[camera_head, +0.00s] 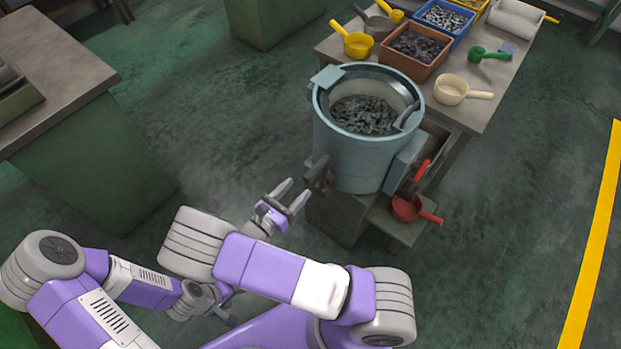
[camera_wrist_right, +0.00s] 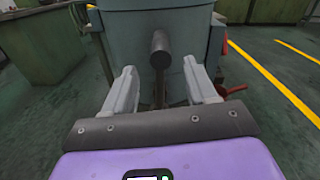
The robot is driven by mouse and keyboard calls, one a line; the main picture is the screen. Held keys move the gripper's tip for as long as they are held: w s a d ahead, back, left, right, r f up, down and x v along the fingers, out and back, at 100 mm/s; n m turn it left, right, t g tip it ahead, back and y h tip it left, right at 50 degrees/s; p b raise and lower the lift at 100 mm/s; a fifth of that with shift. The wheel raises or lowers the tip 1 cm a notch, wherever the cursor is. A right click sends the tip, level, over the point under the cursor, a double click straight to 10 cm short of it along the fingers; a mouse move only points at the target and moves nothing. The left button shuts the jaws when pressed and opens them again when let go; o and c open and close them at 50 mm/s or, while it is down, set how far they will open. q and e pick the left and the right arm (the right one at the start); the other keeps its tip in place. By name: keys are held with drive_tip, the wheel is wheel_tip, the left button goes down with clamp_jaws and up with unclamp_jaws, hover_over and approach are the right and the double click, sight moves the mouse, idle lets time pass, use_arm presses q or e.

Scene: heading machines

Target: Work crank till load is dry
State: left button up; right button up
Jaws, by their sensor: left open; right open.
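A blue-grey drum machine (camera_head: 358,158) stands at centre, its open top holding a load of dark metal pieces (camera_head: 364,115). A dark crank handle (camera_head: 319,172) sticks out at its lower left side. My right gripper (camera_head: 297,190) is open just in front of the handle. In the right wrist view the crank's round grip (camera_wrist_right: 160,48) shows between and beyond the fingers of my right gripper (camera_wrist_right: 160,78), apart from them. My left gripper (camera_head: 229,317) is low in the head view, partly hidden by my arms, away from the machine. I cannot tell whether the load is wet.
A bench (camera_head: 478,110) behind the drum carries an orange bin (camera_head: 412,70), a blue bin, scoops and a cream pan (camera_head: 452,90). A red scoop (camera_head: 407,208) lies low at the drum's right. A green-sided table (camera_head: 95,165) stands left. Floor between is clear.

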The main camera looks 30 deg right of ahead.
sight(310, 176)
drive_tip(key=b+x, duration=0.1)
drive_tip(key=x, duration=0.6)
drive_tip(key=shift+d, duration=0.15)
drive_tip(key=shift+c, duration=0.2)
clamp_jaws()
